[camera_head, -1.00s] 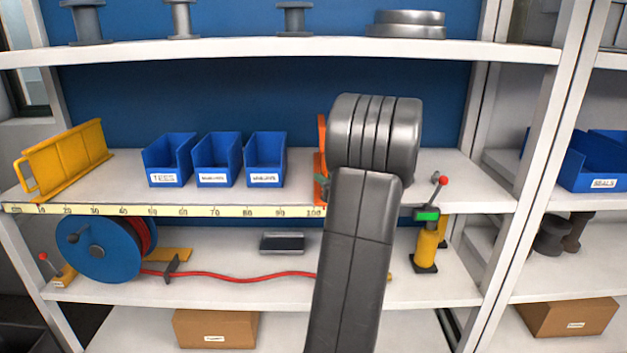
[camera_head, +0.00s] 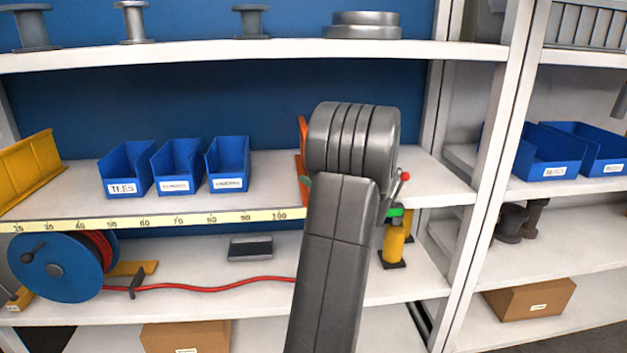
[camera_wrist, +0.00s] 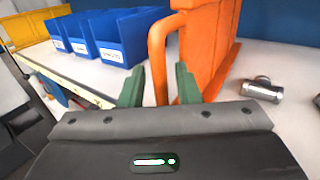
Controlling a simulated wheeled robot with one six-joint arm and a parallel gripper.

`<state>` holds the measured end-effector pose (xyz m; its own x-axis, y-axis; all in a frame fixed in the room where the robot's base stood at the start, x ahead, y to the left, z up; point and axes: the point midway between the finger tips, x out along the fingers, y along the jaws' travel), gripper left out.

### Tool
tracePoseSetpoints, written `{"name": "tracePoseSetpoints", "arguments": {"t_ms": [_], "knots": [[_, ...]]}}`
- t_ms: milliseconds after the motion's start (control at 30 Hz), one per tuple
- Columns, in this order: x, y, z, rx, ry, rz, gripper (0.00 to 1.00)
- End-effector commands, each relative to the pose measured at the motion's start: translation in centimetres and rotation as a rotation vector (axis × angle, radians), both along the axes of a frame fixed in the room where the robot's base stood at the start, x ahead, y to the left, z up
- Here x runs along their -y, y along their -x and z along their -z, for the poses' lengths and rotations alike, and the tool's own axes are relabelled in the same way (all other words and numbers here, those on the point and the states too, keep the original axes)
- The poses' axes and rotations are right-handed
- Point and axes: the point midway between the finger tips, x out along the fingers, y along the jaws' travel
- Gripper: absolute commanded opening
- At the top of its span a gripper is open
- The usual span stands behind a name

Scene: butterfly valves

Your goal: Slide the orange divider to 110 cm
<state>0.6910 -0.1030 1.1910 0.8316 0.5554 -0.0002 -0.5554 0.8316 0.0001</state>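The orange divider (camera_head: 303,150) stands upright on the middle shelf, right of the blue bins. In the head view my arm hides most of it and the scale beside it. Its visible edge is a little right of the 100 mark on the yellow scale (camera_head: 150,224). In the wrist view the divider (camera_wrist: 212,45) shows large, with its looped handle (camera_wrist: 158,65) toward me. My gripper (camera_wrist: 159,88) has its two green fingers apart, one on each side of the handle's bar, with small gaps showing. In the head view the fingers are mostly hidden.
Several blue bins (camera_head: 175,168) stand left of the divider, with bare shelf between. A metal fitting (camera_wrist: 262,89) lies right of the divider. A yellow jack-like tool (camera_head: 394,244) with a red-knobbed lever is below right. A shelf post (camera_head: 490,180) stands further right.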

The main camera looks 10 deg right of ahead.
Motion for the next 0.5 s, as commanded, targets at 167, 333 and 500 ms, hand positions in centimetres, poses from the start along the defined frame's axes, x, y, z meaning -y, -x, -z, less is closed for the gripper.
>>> {"name": "tracePoseSetpoints", "arguments": {"t_ms": [167, 333, 500], "knots": [[0.6, 0.8, 0.1, 0.001, 0.000, 0.002, 0.30], [2.5, 3.5, 0.2, 0.001, 0.002, 0.005, 0.30], [4.7, 6.8, 0.3, 0.001, 0.001, 0.006, 0.30]]}}
